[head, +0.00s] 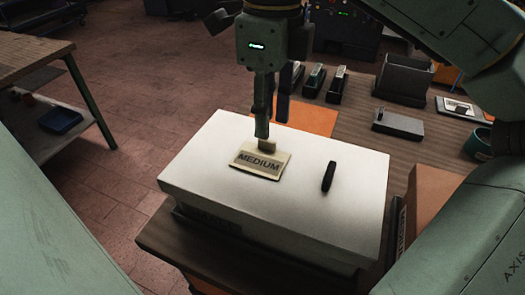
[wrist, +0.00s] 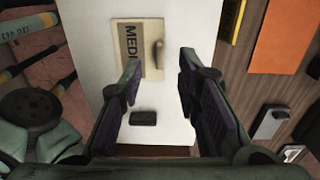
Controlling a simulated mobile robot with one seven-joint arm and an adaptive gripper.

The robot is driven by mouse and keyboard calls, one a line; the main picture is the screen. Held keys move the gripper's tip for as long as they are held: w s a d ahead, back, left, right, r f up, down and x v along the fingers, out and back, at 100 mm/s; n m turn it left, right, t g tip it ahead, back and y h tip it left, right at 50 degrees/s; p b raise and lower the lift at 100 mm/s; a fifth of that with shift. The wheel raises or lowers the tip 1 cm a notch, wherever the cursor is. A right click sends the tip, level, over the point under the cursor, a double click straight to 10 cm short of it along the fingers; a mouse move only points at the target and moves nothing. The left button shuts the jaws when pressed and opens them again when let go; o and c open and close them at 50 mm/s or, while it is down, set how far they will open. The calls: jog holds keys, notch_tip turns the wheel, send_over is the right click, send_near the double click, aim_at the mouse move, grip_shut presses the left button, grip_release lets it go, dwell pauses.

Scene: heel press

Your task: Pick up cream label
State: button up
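The cream label (head: 260,164), marked MEDIUM, lies flat on the white box top (head: 208,165). A small upright tab (head: 267,146) stands at its far edge. In the wrist view the label (wrist: 128,45) shows partly beyond the left finger, with its tab (wrist: 157,53) lying in line with the gap between the fingers. My gripper (head: 272,128) points down at the far side of the label, its near finger overlapping the view close to the tab. In the wrist view my gripper (wrist: 161,60) is open and empty. Whether a finger touches the tab I cannot tell.
A black handle (head: 328,176) stands on the white top, right of the label. Behind are an orange sheet (head: 318,118), several stamp-like tools (head: 314,80), a grey holder (head: 402,78) and a green cup (head: 479,144).

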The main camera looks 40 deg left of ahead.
aim_at(261, 155)
notch_tip(261, 155, down, 4)
jog(key=shift+s+f+p, duration=0.1)
jog(key=shift+s+p, duration=0.05)
jog(key=shift+p, duration=0.25)
jog(key=shift+c, duration=0.4)
grip_shut()
